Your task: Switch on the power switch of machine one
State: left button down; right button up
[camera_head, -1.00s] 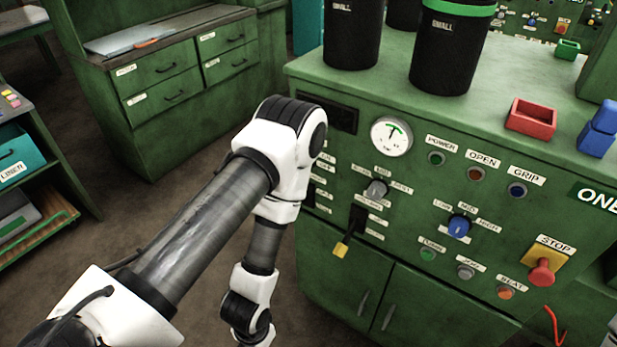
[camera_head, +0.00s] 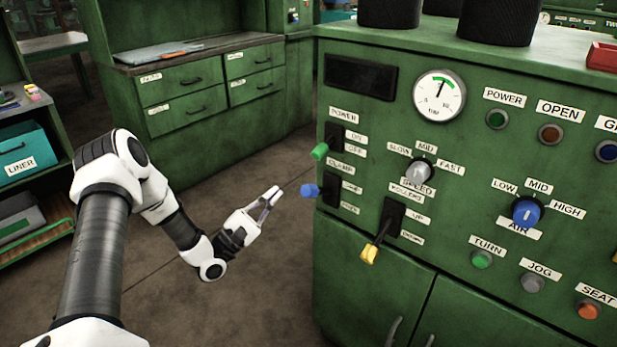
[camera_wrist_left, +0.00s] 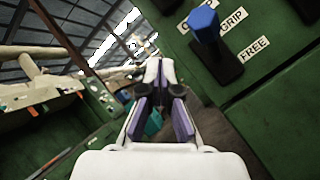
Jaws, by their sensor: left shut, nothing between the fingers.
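The power switch (camera_head: 336,137) is a black plate on the upper left of machine one's green front panel, with ON and OFF labels. Its green-tipped lever (camera_head: 320,151) sticks out from the panel, tip level with the OFF label. The round POWER lamp (camera_head: 497,119) looks dark green. My left gripper (camera_head: 274,193) is shut and empty, out in front of the panel, left of and below the lever and apart from it. It also shows in the left wrist view (camera_wrist_left: 160,68), where the green lever is not seen. My right gripper is out of view.
The blue clamp lever (camera_head: 309,190) sits just below the power switch, close to my left gripper; it shows in the wrist view (camera_wrist_left: 204,24). A yellow-tipped roller lever (camera_head: 370,254) hangs lower right. Open floor lies left, before a drawer cabinet (camera_head: 190,95).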

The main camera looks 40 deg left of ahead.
aim_at(325, 147)
pick_arm(q)
jog(key=shift+w+d+r, duration=0.1)
jog(key=shift+r, duration=0.05)
jog(key=w+d+r, duration=0.5)
jog(key=w+r, duration=0.2)
jog(key=shift+r, duration=0.15)
dwell(0.5)
